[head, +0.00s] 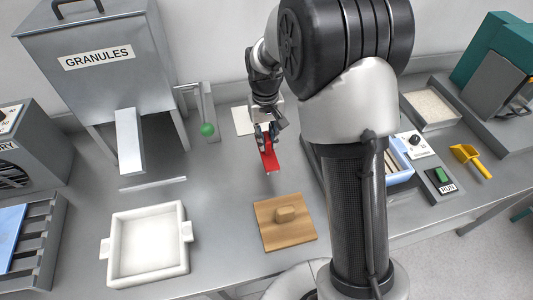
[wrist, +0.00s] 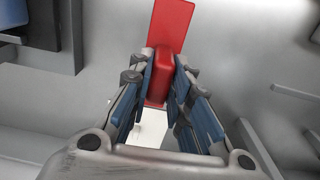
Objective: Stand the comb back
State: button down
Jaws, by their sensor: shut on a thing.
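The red comb (head: 269,160) is in my gripper (head: 266,130), held above the grey bench towards its back. In the wrist view my gripper (wrist: 164,62) has its blue finger pads closed on both sides of the comb's thick red handle. The comb's flat red plate (wrist: 172,22) reaches out beyond the fingertips. In the head view the red plate hangs down and slants towards the front. Its teeth cannot be made out. A white flat piece (head: 242,121) lies on the bench behind and left of the gripper, partly hidden by my arm.
A GRANULES hopper (head: 98,58) with a chute stands at back left, beside a green-knobbed lever (head: 208,130). A white square tray (head: 112,258) and a wooden board (head: 272,240) with a small block lie in front. A yellow scoop (head: 467,156) lies right. Bench between hopper and board is mostly clear.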

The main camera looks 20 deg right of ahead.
aim_at(267, 150)
jog(key=shift+f+b, duration=0.9)
jog(key=shift+f, duration=2.05)
jog(key=shift+f, duration=0.2)
jog(key=c, duration=1.5)
grip_release()
jog(key=shift+r, duration=0.15)
